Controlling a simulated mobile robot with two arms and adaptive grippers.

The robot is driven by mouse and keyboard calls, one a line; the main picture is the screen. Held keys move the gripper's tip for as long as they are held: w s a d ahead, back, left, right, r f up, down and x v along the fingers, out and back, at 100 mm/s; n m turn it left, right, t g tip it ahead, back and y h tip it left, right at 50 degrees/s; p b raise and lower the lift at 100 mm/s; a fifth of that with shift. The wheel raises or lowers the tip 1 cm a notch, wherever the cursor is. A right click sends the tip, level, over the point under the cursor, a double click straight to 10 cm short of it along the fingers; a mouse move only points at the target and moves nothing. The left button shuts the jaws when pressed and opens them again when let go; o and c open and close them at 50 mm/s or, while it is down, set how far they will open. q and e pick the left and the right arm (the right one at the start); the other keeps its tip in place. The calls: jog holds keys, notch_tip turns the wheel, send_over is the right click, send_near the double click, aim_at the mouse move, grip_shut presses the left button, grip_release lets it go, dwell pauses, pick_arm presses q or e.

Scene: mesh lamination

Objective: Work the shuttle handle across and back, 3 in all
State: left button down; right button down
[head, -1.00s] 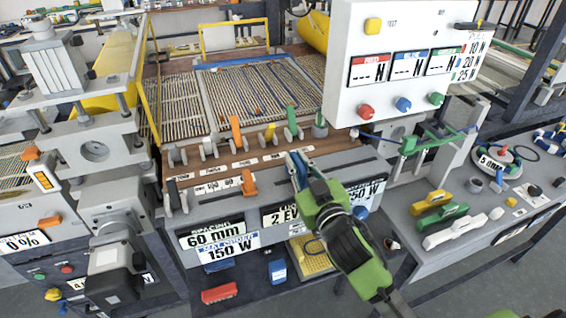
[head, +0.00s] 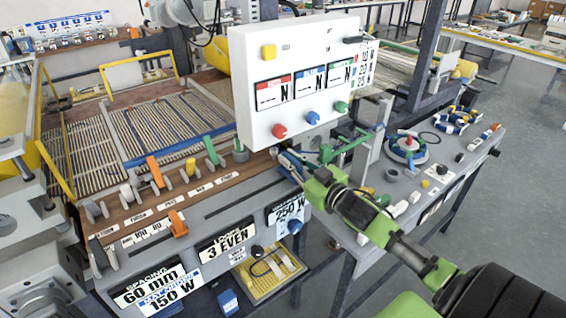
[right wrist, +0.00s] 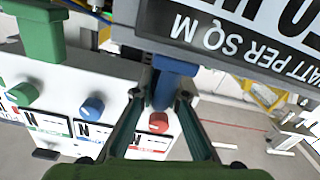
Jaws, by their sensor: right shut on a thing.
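The blue shuttle handle (right wrist: 163,90) is between the two fingers of my right gripper (head: 288,164), which is shut on it. In the head view, the fingers largely hide the handle. The gripper is at the right end of the long dark slot (head: 246,197) in the grey front panel, below the white control box. A display card (head: 227,246) on the panel's front reads "3 EVEN". My left gripper is out of view.
The white control box (head: 300,85) with coloured knobs hangs just above my right gripper. A green bracket (head: 338,148) stands close to its right. Orange, yellow and green levers (head: 190,167) line the wooden board at left. The slot left of the gripper is clear.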

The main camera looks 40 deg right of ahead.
jog(key=shift+d+r, duration=0.2)
jog(key=shift+d, duration=0.05)
jog(key=c, duration=2)
grip_release()
jog(key=shift+d, duration=0.1)
jog(key=shift+c, duration=0.2)
jog(key=shift+d+f, duration=0.1)
jog(key=shift+f, duration=0.1)
jog(key=shift+s, duration=0.25)
jog(key=s, duration=1.1)
jog(key=shift+s+d, duration=0.15)
jog(key=shift+s, duration=0.05)
